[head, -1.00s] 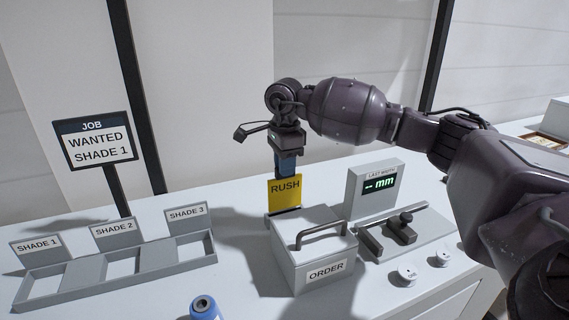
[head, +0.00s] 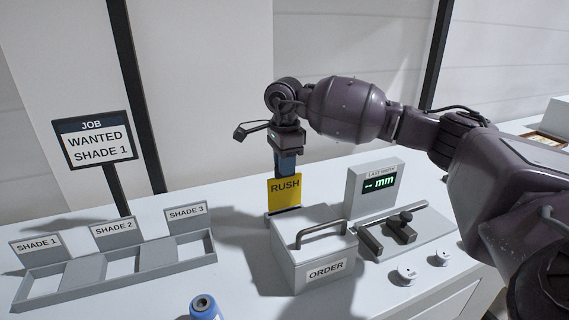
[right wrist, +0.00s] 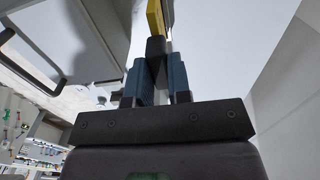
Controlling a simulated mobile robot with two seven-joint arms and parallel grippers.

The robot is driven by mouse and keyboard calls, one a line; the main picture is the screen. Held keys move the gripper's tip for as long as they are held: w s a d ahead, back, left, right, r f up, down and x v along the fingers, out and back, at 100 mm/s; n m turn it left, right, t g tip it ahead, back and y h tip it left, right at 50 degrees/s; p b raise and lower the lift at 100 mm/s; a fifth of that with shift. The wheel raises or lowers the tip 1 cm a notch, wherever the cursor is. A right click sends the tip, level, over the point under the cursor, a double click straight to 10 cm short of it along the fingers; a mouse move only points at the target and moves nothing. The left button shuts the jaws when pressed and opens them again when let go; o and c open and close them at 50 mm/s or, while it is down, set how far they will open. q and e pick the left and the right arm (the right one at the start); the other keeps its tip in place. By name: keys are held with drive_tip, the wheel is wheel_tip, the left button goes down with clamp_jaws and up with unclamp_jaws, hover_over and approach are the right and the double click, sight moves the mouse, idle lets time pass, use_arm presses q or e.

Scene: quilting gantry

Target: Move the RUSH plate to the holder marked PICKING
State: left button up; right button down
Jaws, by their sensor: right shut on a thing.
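The yellow RUSH plate (head: 285,194) stands upright behind the ORDER box in the head view, its lower edge at a dark slotted base (head: 284,211). My right gripper (head: 287,174) points down from above and is shut on the plate's top. In the right wrist view, the plate (right wrist: 155,20) shows at the tips of the right gripper (right wrist: 157,50). I cannot tell whether the plate's lower edge is seated in the base. No holder marked PICKING can be read in these views. My left gripper is not in view.
The ORDER box (head: 309,262) with a bar handle stands just in front of the plate. A "-- mm" display (head: 373,190) and a clamp-like device (head: 397,235) are to its right. Shade trays (head: 120,265) and a JOB sign (head: 93,140) are at left.

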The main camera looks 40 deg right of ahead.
sight(284, 180)
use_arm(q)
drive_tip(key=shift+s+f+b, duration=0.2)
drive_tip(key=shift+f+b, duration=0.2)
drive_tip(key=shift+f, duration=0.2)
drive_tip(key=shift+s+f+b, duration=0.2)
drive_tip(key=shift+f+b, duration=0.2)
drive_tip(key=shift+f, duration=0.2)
use_arm(e)
drive_tip(key=shift+f, duration=2.3)
drive_tip(key=c, duration=1)
unclamp_jaws()
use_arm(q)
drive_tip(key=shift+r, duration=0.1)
use_arm(e)
wheel_tip(284, 180, up, 4)
drive_tip(key=shift+r, duration=0.2)
wheel_tip(284, 180, up, 5)
drive_tip(key=shift+r+p, duration=0.1)
drive_tip(key=shift+p, duration=0.2)
drive_tip(key=shift+r, duration=0.65)
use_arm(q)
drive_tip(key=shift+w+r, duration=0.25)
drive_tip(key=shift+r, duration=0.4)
